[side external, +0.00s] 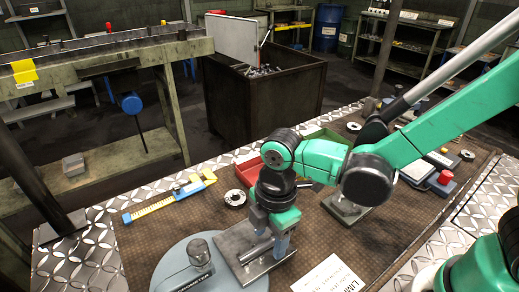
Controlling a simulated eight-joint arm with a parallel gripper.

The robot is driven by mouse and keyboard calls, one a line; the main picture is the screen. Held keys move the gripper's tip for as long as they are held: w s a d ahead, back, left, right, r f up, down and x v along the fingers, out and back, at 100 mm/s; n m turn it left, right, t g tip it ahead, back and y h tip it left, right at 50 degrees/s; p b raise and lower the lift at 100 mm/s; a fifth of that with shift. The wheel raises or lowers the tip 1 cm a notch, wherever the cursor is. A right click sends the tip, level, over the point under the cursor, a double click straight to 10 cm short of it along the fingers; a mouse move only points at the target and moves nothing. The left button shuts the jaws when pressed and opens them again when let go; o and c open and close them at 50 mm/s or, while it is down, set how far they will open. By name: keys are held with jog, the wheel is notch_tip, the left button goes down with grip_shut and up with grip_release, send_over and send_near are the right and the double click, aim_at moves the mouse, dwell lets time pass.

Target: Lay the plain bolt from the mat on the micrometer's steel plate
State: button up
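My gripper (270,232) points down over the steel plate (228,240), which lies at the front of the bench. Its two grey-blue fingers show a gap between them. A short pale metal bar (256,250), which looks like the plain bolt, lies low by the fingertips, at or just above the plate. I cannot tell whether the fingers grip it or whether it rests on the plate. A round grey disc (172,262) with a dark knob and a lettered label, perhaps the micrometer, stands left of the plate. The brown mat (310,235) spreads under and behind my gripper.
A yellow and blue caliper (165,203) lies at the left. A red tray (247,170), a ring-shaped part (235,198) and a second metal plate (347,208) are close behind my gripper. A white printed card (330,278) lies at the front. A dark bin (262,100) stands beyond the bench.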

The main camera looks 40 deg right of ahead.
jog(key=shift+r, duration=0.15)
jog(key=r, duration=0.5)
jog(key=shift+d, duration=0.2)
jog(key=shift+d+r+m, duration=0.25)
jog(key=shift+m, duration=0.05)
jog(key=d+r+m+t, duration=0.2)
jog(key=d+m+t, duration=0.1)
jog(key=d+m, duration=0.4)
jog(key=d+r+m+t, duration=0.2)
jog(key=d+m+t, duration=0.2)
jog(key=d+m, duration=0.3)
jog(key=m, duration=0.3)
jog(key=shift+w+r+h, duration=0.25)
jog(key=shift+w+h, duration=0.1)
jog(key=shift+h, duration=0.05)
